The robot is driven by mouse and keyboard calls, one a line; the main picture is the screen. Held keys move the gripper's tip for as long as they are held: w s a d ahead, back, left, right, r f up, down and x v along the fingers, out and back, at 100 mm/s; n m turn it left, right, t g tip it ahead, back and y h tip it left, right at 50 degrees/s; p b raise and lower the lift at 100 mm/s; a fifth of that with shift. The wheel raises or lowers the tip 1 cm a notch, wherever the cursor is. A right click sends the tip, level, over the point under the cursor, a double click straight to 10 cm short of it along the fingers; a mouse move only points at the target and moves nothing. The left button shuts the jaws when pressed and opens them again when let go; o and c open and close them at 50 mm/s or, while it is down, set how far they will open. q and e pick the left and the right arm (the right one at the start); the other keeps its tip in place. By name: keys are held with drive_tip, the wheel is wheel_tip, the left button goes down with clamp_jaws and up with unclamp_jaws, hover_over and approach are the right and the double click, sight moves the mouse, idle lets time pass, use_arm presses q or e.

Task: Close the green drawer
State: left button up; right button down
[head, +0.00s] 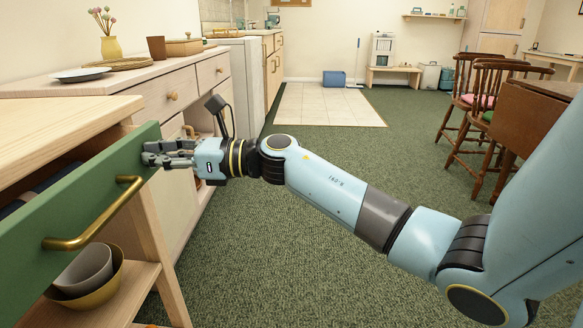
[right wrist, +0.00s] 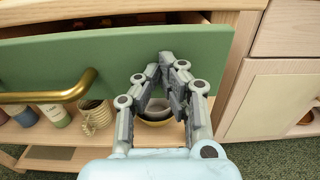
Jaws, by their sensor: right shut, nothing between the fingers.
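The green drawer (head: 75,226) stands pulled out of a light wood cabinet at the left of the head view, with a gap above its front. Its brass bar handle (head: 95,218) runs along the front. The drawer front also fills the upper part of the right wrist view (right wrist: 60,70), with the handle (right wrist: 45,94) at left. My right gripper (head: 148,153) is shut and empty, with its fingertips at the right end of the drawer front. In the wrist view its fingertips (right wrist: 172,60) overlap the green face; I cannot tell if they touch. My left gripper is not in view.
Bowls (head: 85,272) sit on the open shelf below the drawer. A pale cabinet (head: 165,95) with drawers stands beyond, holding a plate (head: 82,75) and a yellow vase (head: 111,47). Chairs (head: 490,88) and a brown table (head: 535,110) stand at right. The green carpet (head: 270,240) between is clear.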

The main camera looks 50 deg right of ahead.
drive_tip(key=b+x, duration=0.1)
drive_tip(key=x, duration=0.8)
drive_tip(key=shift+w+a, duration=0.25)
drive_tip(key=shift+a, duration=0.05)
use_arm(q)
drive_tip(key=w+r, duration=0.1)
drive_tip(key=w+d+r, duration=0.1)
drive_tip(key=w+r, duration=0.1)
use_arm(e)
drive_tip(key=shift+w+r, duration=0.1)
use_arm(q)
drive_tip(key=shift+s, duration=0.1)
